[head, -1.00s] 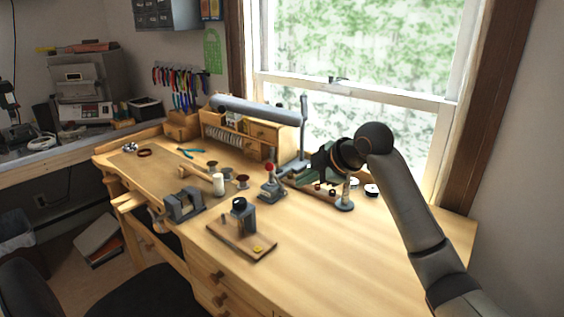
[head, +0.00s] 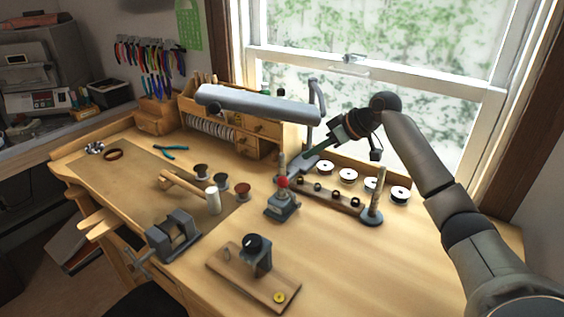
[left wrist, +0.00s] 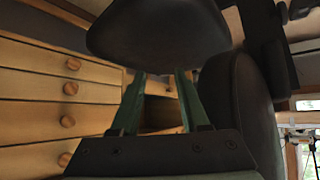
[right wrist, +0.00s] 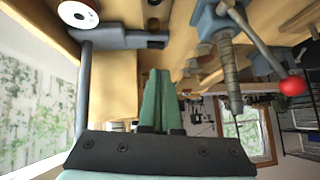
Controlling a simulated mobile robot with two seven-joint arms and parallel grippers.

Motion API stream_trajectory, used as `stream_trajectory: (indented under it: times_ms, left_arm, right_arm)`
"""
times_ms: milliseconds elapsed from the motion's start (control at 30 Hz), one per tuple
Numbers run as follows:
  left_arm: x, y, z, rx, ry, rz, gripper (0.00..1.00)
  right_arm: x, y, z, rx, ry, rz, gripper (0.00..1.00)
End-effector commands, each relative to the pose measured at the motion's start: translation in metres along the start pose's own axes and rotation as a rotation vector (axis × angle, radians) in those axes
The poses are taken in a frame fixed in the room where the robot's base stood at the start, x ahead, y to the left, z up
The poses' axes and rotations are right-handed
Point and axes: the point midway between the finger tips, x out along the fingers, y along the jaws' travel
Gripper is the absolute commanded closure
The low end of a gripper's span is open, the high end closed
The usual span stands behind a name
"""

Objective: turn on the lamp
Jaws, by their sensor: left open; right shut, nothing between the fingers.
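The lamp has a long grey shade (head: 260,105) raised over the back of the bench, a thin post (head: 318,98) on its right, and a grey base on the bench. In the right wrist view the lamp's post (right wrist: 86,88) is left of my fingers. My right gripper (head: 308,156) is behind the red-knobbed tool, close to the lamp's base and below the shade. Its green fingers (right wrist: 157,75) are together and empty. I cannot tell whether they touch the lamp. My left gripper (left wrist: 160,75) is open and empty, beside dark seat parts and wooden drawers.
A small press with a red knob (head: 283,183) stands just in front of my right gripper. White spools (head: 348,174) and a rod on a round base (head: 374,200) are to its right. A wooden organiser (head: 250,140) stands behind. The front right bench top is clear.

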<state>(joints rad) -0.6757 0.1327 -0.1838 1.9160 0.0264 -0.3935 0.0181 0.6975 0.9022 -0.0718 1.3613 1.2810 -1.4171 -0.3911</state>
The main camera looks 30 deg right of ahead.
Motion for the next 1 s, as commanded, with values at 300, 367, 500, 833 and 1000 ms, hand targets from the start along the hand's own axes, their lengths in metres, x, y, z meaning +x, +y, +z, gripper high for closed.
stream_trajectory:
  times_ms: [300,367,500,833,1000]
  left_arm:
    - [-0.001,0.001,0.005,-0.002,-0.010,0.001,0.55]
    - [-0.002,0.001,0.004,-0.002,-0.010,0.001,0.55]
    - [-0.003,0.001,0.002,-0.002,-0.010,0.001,0.55]
    - [-0.007,0.002,-0.004,-0.002,-0.007,0.001,0.55]
    - [-0.008,0.001,-0.005,-0.002,-0.006,0.001,0.55]
  right_arm:
    - [0.001,-0.001,-0.001,-0.001,0.003,-0.003,1.00]
    - [0.003,-0.001,-0.001,0.000,0.003,-0.004,1.00]
    - [0.019,-0.001,-0.001,0.000,0.001,-0.005,1.00]
    - [0.078,-0.002,-0.001,-0.001,0.002,-0.004,1.00]
    - [0.095,-0.001,-0.001,-0.001,0.002,-0.003,1.00]
